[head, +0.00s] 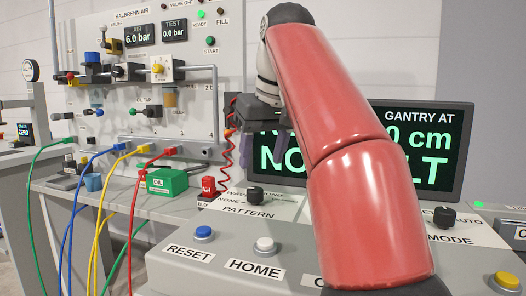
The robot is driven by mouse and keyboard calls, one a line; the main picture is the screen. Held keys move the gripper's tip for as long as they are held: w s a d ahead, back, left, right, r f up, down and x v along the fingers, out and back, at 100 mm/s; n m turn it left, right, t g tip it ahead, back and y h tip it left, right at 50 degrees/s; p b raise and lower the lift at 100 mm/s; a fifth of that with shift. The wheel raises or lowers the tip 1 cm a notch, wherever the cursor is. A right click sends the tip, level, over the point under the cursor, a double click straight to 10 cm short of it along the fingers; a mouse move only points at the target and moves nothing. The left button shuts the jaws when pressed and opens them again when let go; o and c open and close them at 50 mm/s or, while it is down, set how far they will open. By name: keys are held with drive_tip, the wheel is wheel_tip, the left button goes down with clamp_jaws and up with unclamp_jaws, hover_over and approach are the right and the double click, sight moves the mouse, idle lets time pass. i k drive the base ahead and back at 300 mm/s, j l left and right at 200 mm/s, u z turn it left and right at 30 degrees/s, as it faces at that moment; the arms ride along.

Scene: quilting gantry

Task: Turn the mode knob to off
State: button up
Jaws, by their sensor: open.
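The mode knob (445,217) is a dark round knob on the sloping panel at the right, with "MODE" printed below it and "AUTO" at its upper right. Other lettering around it is partly covered by my red arm, and I cannot read an "off" mark. Which way the knob points is too small to tell. My gripper (266,148) hangs left of centre in front of the large display, with its purple fingers apart and nothing seen between them. It is well to the left of the mode knob and higher in the picture, not touching it.
A similar pattern knob (255,194) sits below my gripper. A blue reset button (203,232), white home button (264,244) and yellow button (506,281) line the front. A display (425,160) stands behind. A red blow button (208,187) and coiled cord are left.

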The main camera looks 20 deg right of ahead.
sight(445, 217)
drive_tip(key=k, duration=1)
